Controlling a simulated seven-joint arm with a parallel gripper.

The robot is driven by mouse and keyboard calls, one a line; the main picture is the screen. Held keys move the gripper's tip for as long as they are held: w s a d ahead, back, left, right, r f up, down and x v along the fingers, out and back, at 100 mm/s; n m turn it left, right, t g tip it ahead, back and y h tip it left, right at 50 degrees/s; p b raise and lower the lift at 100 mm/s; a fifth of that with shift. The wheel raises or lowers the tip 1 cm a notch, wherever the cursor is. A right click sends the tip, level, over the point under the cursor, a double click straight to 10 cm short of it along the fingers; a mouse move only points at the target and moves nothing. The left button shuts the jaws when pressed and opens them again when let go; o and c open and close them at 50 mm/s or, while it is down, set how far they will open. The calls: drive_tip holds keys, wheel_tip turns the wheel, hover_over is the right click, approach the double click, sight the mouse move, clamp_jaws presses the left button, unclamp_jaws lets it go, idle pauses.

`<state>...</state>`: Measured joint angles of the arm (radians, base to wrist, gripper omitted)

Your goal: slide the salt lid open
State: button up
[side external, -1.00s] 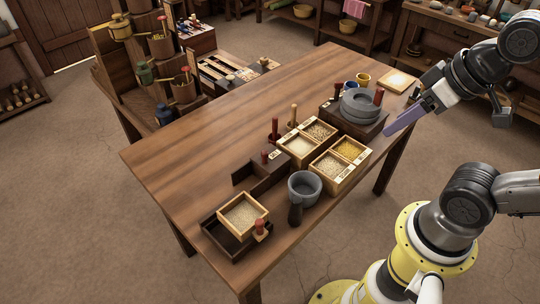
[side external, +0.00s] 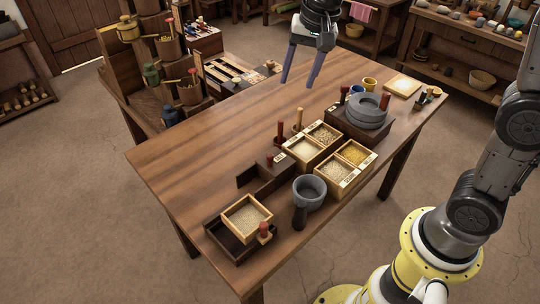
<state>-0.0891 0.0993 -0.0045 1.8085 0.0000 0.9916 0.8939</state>
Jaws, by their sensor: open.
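My gripper (side external: 299,82) is open and empty, its two purple fingers pointing down over the far part of the wooden table (side external: 205,140). It is well apart from the things at the front of the table. I cannot make out which thing is the salt lid. A dark wooden piece with a small red knob (side external: 270,159) lies near the middle front. Beside it stand pale wooden boxes with several open compartments (side external: 343,182) of grain or powder. A separate pale box (side external: 247,219) of pale grain stands in a dark tray (side external: 216,229) at the front left.
A grey stone quern (side external: 366,111) stands right of the boxes. A grey mortar (side external: 309,191) and a dark upright piece (side external: 299,216) stand at the front edge. The table's left half is clear.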

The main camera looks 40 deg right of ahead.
drive_tip(key=w+a+f+g, duration=0.1)
drive_tip(key=w+a+f, duration=0.1)
drive_tip(key=w+f, duration=0.3)
drive_tip(key=g, duration=0.2)
hover_over(270, 155)
wheel_tip(270, 155, down, 8)
wheel_tip(270, 155, down, 13)
drive_tip(key=shift+f, duration=0.15)
clamp_jaws()
idle(1.1)
